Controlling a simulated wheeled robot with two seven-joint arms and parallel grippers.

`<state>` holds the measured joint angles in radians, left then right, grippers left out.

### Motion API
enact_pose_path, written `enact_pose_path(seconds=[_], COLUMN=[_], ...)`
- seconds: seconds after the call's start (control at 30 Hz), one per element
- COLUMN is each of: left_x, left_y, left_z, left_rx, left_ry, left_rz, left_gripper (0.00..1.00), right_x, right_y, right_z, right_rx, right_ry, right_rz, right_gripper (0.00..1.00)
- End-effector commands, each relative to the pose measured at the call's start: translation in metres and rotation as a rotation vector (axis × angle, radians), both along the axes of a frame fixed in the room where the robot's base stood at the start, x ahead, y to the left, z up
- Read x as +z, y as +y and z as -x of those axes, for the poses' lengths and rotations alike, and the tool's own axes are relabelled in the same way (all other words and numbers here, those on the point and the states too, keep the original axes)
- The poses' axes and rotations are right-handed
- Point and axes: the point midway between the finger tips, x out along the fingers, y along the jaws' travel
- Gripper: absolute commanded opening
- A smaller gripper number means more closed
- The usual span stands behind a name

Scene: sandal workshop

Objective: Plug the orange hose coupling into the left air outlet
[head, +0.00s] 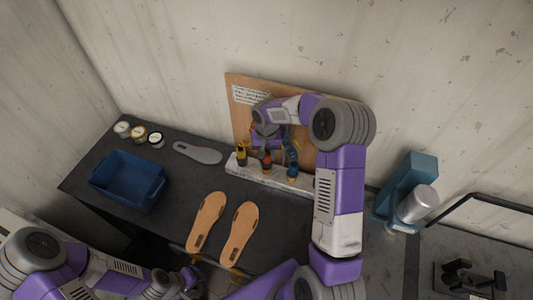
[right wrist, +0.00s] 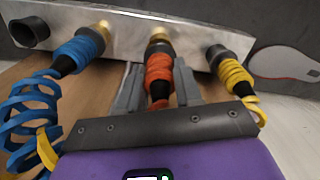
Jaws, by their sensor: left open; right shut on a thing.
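The orange hose coupling (right wrist: 159,68) is between the fingers of my right gripper (right wrist: 158,80), which is shut on it. Its front end is at a brass air outlet (right wrist: 158,33) on the pale metal manifold (right wrist: 190,32), in line with it; I cannot tell whether it is fully seated. In the head view the orange coupling (head: 266,164) stands at the left outlet of the manifold (head: 305,183). The blue coupling (right wrist: 80,50) is on the other brass outlet (right wrist: 103,27). The yellow coupling (right wrist: 233,73) sits in a dark holder. My left gripper (head: 190,276) is open, low at the bench front.
An empty dark holder (right wrist: 29,33) is at the manifold's other end. Coiled blue hose (right wrist: 30,112) hangs beside my right gripper. Two tan soles (head: 206,222) lie in front of the manifold. A blue crate (head: 128,180) is left; a blue machine (head: 408,183) is right.

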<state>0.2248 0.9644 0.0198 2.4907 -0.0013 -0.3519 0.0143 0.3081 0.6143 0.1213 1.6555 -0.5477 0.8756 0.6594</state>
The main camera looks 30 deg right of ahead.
Motion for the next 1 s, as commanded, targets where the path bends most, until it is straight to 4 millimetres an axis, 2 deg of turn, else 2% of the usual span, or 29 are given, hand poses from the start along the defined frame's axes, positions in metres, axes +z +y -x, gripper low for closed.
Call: enact_pose_path(seconds=[0.93,0.97,1.0], left_x=[-0.016,-0.016,-0.015], left_y=[0.000,0.000,0.000], left_z=[0.000,0.000,0.000], left_rx=[0.000,0.000,0.000], left_ry=[0.000,0.000,0.000], left_rz=[0.000,0.000,0.000], left_gripper=[0.43,0.43,0.43], right_x=[-0.020,-0.019,-0.019], right_y=[0.000,0.000,0.000], right_z=[0.000,0.000,0.000], right_rx=[0.000,0.000,0.000], right_ry=[0.000,0.000,0.000], right_rz=[0.001,0.000,0.000], right_gripper=[0.12,0.37,0.44])
